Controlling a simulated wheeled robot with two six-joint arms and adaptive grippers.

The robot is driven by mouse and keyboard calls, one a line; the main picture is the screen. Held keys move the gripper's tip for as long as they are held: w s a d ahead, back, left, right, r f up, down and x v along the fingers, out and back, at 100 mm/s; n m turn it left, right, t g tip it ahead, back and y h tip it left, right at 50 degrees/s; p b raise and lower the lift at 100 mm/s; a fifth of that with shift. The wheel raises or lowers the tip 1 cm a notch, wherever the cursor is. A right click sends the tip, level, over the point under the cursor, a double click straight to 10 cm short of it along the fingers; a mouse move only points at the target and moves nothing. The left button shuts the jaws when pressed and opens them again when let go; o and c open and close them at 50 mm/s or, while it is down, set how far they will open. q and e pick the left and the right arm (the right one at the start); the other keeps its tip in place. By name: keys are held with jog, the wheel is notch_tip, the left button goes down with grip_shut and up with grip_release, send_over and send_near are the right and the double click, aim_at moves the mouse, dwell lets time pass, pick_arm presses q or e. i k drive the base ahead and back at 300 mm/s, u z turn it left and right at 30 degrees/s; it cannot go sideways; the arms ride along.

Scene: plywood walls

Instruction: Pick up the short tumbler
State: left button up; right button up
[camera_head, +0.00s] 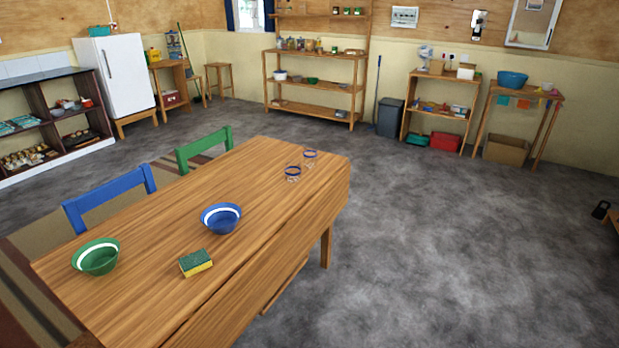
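Neither of my grippers shows in the head view.
A blue bowl (221,218), a green bowl (96,257) and a green-yellow sponge (195,263) sit on the table. A blue chair (109,195) and a green chair (204,148) stand along its left side. The grey floor (440,240) to the right is clear.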

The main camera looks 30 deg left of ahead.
aim_at(293, 172)
jog(key=z, duration=0.5)
jog(key=i, duration=3)
jog(key=u, duration=0.7)
jog(key=i, duration=0.8)
jog(key=u, duration=0.9)
